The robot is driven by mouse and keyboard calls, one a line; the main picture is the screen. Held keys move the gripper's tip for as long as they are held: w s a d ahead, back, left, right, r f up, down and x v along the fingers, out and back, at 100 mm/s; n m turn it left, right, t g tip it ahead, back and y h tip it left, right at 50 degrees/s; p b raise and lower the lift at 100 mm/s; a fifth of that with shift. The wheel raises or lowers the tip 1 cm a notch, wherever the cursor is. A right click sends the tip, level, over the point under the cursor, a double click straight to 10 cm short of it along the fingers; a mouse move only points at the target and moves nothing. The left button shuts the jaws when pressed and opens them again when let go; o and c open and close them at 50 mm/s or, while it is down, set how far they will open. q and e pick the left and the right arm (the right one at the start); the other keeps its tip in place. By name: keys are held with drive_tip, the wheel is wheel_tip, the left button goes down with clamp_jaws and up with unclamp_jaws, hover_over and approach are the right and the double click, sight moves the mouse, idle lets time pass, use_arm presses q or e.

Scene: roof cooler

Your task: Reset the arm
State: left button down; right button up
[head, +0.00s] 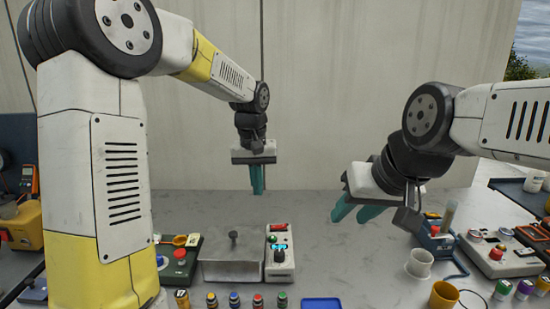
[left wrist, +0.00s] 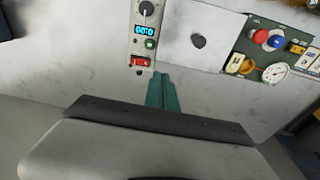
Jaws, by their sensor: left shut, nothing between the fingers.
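My left gripper (head: 257,180) hangs pointing down above the back of the bench, with its teal fingers together and nothing between them. It also shows in the left wrist view (left wrist: 163,90), where the closed fingers point toward a control box. My right gripper (head: 352,211) is at the right of the head view, tilted down to the left over the bench. Its two teal fingers show with a gap between them, and nothing is seen between them.
A metal block with a knob (head: 232,258) and a control box with a blue display (head: 280,252) stand below my left gripper. Several small bottles (head: 234,300) line the front. Cups (head: 419,263) and another device (head: 497,254) stand at right. The bench's back middle is clear.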

use_arm(q)
drive_tip(key=s+a+r+t, duration=0.1)
drive_tip(key=s+a+r, duration=0.1)
drive_tip(key=s, duration=0.5)
drive_tip(key=s+a+r+t+h, duration=0.1)
drive_tip(key=s+a, duration=0.3)
drive_tip(key=s, duration=0.4)
drive_tip(key=s+a+r+t, duration=0.3)
drive_tip(key=s, duration=0.4)
drive_tip(key=shift+s+a+r+h, duration=0.2)
drive_tip(key=shift+a+r+h, duration=0.1)
drive_tip(key=shift+r, duration=0.05)
drive_tip(key=c, duration=2.1)
unclamp_jaws()
